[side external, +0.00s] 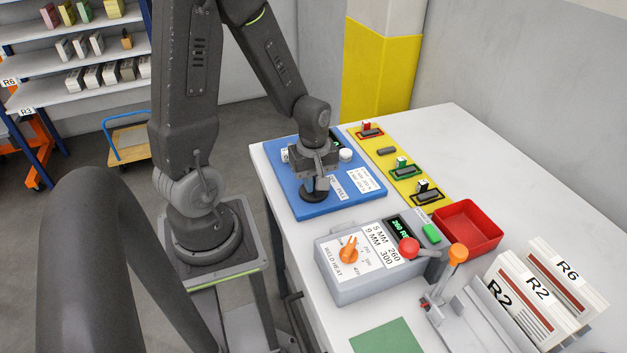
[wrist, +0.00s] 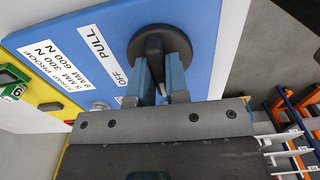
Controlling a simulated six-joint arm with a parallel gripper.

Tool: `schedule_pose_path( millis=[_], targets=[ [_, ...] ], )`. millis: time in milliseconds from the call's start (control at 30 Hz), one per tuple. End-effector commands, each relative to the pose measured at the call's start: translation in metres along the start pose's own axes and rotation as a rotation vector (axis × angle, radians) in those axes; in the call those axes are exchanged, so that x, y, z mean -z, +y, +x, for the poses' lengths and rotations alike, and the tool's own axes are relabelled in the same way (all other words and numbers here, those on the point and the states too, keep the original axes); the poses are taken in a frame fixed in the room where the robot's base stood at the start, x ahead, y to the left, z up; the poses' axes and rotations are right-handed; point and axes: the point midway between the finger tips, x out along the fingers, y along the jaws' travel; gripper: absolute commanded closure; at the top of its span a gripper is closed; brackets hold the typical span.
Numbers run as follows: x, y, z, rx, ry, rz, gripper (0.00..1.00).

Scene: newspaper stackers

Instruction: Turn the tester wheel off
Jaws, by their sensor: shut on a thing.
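The tester wheel is a round black knob (wrist: 160,44) on a blue panel (wrist: 100,55), beside labels reading PULL and OFF. In the side view the blue panel (side external: 311,209) lies on the white table, with the black wheel (side external: 311,194) near its front edge, partly covered by my gripper. My gripper (side external: 317,182) points down at the wheel. In the wrist view the two blue-grey fingers of my gripper (wrist: 162,78) are shut on the wheel's raised grip, one on each side. The exact angle of the wheel's pointer is hard to tell.
A grey weld heat box (side external: 350,285) with an orange dial and red-knobbed lever stands in front of the panel. A yellow board (side external: 410,178) with small blocks lies behind, near a red tray (side external: 466,226). White R2 and R6 stacks (side external: 530,300) stand front right.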

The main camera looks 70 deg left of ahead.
Motion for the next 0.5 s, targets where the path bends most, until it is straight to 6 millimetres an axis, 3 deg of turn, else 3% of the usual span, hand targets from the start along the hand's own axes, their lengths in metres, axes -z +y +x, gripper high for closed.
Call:
schedule_pose_path(
  millis=[500],
  targets=[
    [0.0003, 0.0008, -0.0009, -0.003, 0.001, -0.034, 1.0]
  ],
)
